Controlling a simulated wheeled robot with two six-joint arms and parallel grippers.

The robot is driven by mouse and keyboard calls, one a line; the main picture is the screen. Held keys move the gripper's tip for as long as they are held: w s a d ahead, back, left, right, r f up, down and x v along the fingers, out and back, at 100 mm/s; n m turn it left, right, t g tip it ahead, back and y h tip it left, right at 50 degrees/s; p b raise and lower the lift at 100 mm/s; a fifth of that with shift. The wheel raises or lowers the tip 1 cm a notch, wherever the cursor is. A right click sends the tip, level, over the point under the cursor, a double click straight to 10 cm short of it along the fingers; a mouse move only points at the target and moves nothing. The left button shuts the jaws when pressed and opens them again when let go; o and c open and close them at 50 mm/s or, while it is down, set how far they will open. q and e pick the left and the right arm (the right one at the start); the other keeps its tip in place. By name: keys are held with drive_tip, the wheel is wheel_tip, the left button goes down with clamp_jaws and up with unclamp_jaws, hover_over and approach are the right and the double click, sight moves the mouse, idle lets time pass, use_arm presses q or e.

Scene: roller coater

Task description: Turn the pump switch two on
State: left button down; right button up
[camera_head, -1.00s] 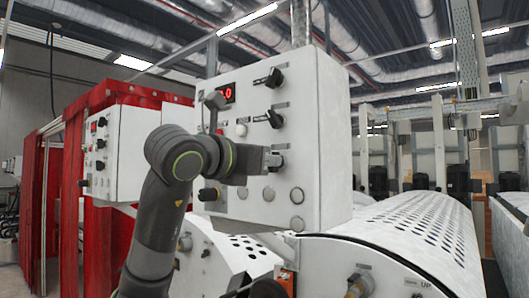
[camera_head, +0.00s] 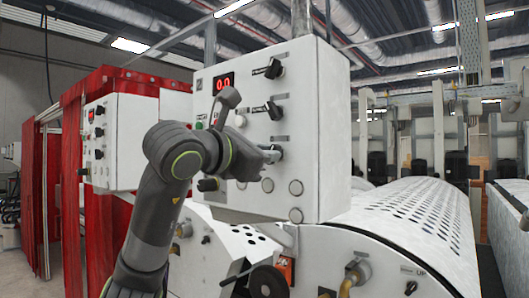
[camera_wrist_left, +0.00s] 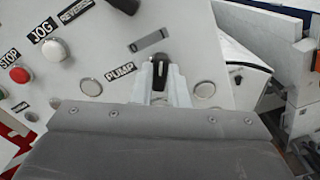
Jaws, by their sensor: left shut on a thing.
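The pump switch (camera_wrist_left: 160,67) is a black rotary knob with a pale line, beside a PUMP label (camera_wrist_left: 121,72) in the left wrist view. My left gripper (camera_wrist_left: 164,82) is shut on this knob, with a pale finger on each side of it. In the head view my left gripper (camera_head: 271,155) reaches the right part of the white control box (camera_head: 318,130). The dark knob there (camera_head: 278,150) is partly hidden by the gripper. My right gripper is not in view.
Two more black knobs (camera_head: 274,68) are above on the box, near a red display (camera_head: 223,83). A red stop button (camera_wrist_left: 20,75) and a jog button (camera_wrist_left: 55,50) are nearby. A perforated roller cover (camera_head: 410,215) lies at right. A second box (camera_head: 122,140) stands by red curtains.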

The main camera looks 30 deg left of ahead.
use_arm(q)
drive_tip(key=shift+r, duration=0.1)
drive_tip(key=c, duration=1.4)
unclamp_jaws()
drive_tip(key=shift+c, duration=0.2)
drive_tip(key=s+a+b, duration=0.1)
drive_tip(key=s+b, duration=0.5)
drive_tip(key=s, duration=1.1)
drive_tip(key=shift+s+a, duration=0.15)
drive_tip(key=shift+s, duration=0.1)
drive_tip(key=shift+w, duration=0.1)
